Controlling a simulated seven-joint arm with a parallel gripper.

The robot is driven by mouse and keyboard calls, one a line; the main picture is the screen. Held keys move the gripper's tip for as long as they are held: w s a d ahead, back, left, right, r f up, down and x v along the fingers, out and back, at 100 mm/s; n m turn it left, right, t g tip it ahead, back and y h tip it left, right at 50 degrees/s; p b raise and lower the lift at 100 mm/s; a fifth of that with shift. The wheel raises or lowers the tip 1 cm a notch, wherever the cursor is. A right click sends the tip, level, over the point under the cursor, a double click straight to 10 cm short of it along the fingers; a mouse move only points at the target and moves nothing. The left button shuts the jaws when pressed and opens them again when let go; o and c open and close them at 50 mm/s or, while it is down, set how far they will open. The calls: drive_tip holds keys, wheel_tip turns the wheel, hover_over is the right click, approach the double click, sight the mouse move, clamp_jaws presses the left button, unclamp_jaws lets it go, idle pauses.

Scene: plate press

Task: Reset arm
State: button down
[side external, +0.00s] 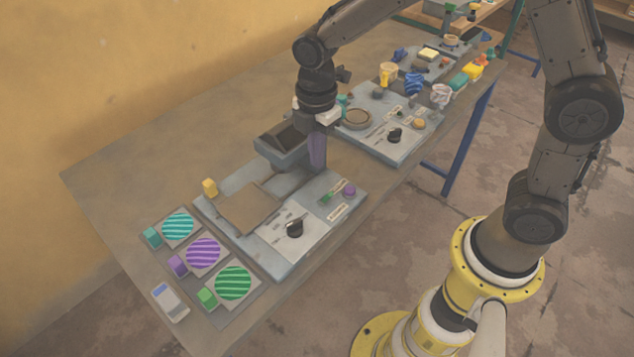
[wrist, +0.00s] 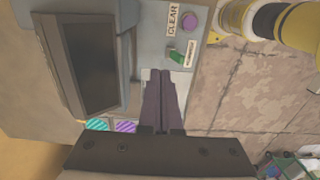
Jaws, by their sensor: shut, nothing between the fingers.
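My gripper (side external: 317,165) points down beside the grey press head (side external: 283,152) at the right end of the near press station (side external: 225,205). Its dark purple fingers are together and hold nothing; they also show in the wrist view (wrist: 160,75). A brown plate (side external: 249,207) lies on the station.
Teal (side external: 178,227), purple (side external: 203,253) and green (side external: 232,283) striped discs lie in a row at left, each beside a matching block. Another station (side external: 385,130) with cups and blocks is farther back. The bench's back left is bare.

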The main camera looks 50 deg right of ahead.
drive_tip(key=shift+r, duration=0.1)
drive_tip(key=s+d+r+m+t, duration=0.2)
drive_tip(key=s+d+r, duration=0.1)
drive_tip(key=r, duration=0.4)
drive_tip(key=s+d+r+m+t, duration=0.2)
drive_tip(key=s+d+r, duration=0.15)
drive_tip(key=r, duration=0.45)
drive_tip(key=s+d+f+m+t, duration=0.1)
drive_tip(key=s+d+m, duration=0.1)
drive_tip(key=s+m, duration=1.2)
drive_tip(key=shift+d+f+t, duration=0.15)
drive_tip(key=shift+f+t, duration=0.1)
drive_tip(key=shift+t, duration=0.05)
